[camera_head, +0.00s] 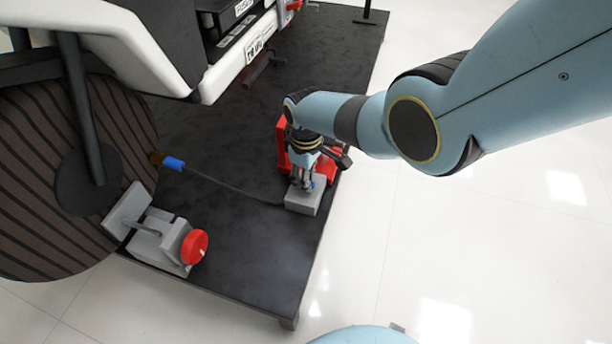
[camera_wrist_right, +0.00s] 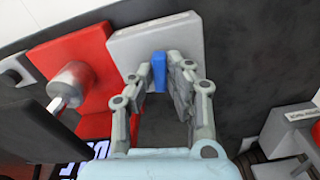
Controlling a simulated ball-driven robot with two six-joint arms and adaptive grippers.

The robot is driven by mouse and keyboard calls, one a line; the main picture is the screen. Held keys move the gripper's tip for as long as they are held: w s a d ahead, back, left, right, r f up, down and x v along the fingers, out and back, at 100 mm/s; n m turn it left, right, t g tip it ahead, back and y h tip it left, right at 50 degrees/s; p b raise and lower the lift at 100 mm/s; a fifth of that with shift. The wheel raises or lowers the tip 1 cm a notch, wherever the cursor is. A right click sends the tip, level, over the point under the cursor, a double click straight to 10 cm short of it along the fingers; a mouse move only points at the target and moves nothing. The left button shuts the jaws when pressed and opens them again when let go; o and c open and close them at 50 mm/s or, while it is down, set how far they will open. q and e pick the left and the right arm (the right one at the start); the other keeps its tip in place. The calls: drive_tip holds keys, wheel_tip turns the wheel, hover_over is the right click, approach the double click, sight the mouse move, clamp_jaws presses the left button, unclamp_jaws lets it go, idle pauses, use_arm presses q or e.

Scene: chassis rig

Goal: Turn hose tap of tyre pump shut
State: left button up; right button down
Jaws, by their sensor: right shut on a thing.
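The tyre pump shows as a red body (camera_head: 283,148) near the platform's right edge. It also fills the left of the right wrist view (camera_wrist_right: 78,62), with a grey cylinder on it. A grey block (camera_head: 303,200) sits beside it, with the dark hose running left from it. The blue hose tap (camera_wrist_right: 159,70) stands against this grey block (camera_wrist_right: 150,42) in the right wrist view. My right gripper (camera_head: 304,182) reaches down onto the block. Its fingers (camera_wrist_right: 161,84) are shut on the tap, one on each side. In the head view the fingers mostly hide the tap. My left gripper is not in view.
The hose ends in a blue connector (camera_head: 174,163) by the striped tyre (camera_head: 70,180). A grey device with a red knob (camera_head: 194,247) stands at the front left. A white and black chassis (camera_head: 225,50) rises behind. The dark platform (camera_head: 245,240) is clear in front of the hose.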

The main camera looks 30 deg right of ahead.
drive_tip(key=shift+n, duration=1.1)
drive_tip(key=c, duration=1.3)
unclamp_jaws()
drive_tip(key=shift+r, duration=0.1)
wheel_tip(320, 180, up, 12)
drive_tip(key=shift+f, duration=0.1)
